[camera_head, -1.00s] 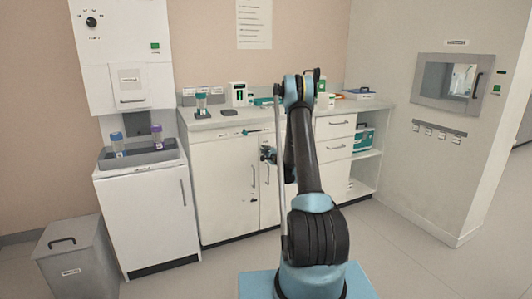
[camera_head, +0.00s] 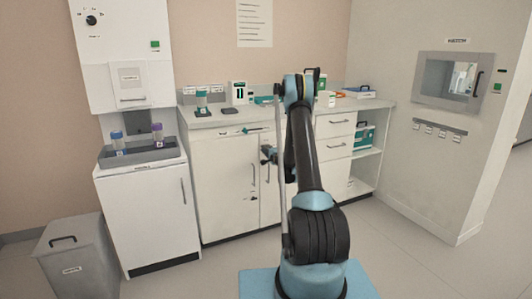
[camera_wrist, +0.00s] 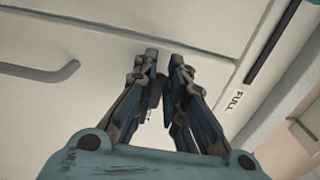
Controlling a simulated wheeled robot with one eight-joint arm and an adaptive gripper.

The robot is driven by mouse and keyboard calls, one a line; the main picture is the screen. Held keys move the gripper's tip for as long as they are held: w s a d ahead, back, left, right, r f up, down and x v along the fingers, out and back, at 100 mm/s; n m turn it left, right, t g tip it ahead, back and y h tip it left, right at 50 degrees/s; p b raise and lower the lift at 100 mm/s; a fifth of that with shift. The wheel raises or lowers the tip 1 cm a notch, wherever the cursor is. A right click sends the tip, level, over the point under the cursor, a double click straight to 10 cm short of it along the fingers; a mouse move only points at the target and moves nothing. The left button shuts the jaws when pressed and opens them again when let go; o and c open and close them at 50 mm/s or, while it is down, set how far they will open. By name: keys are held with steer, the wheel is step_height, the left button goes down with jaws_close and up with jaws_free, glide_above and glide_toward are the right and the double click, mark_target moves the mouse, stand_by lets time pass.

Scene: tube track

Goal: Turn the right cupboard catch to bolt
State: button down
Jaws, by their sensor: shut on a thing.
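The white cupboard (camera_head: 222,185) stands under the bench, with a thin bar handle on each door. My gripper (camera_head: 267,155) is at the upper part of the cupboard front, near the gap between the doors. In the wrist view my gripper (camera_wrist: 164,62) points at the white front with its fingertips close together. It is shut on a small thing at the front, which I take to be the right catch. The fingers hide most of it, so I cannot tell which way it is turned.
A bar handle (camera_wrist: 42,72) is left of my fingers in the wrist view; a "FULL" label (camera_wrist: 234,101) is at the right. Drawers (camera_head: 336,126) and an open shelf stand right of the cupboard. The floor (camera_head: 205,272) in front is clear.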

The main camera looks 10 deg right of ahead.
steer(key=shift+a+f, duration=0.1)
steer(key=shift+a, duration=0.1)
steer(key=c, duration=1.6)
jaws_free()
steer(key=shift+c, duration=0.2)
steer(key=shift+d, duration=0.1)
steer(key=v, duration=0.7)
steer(key=shift+s, duration=0.15)
steer(key=shift+d, duration=0.1)
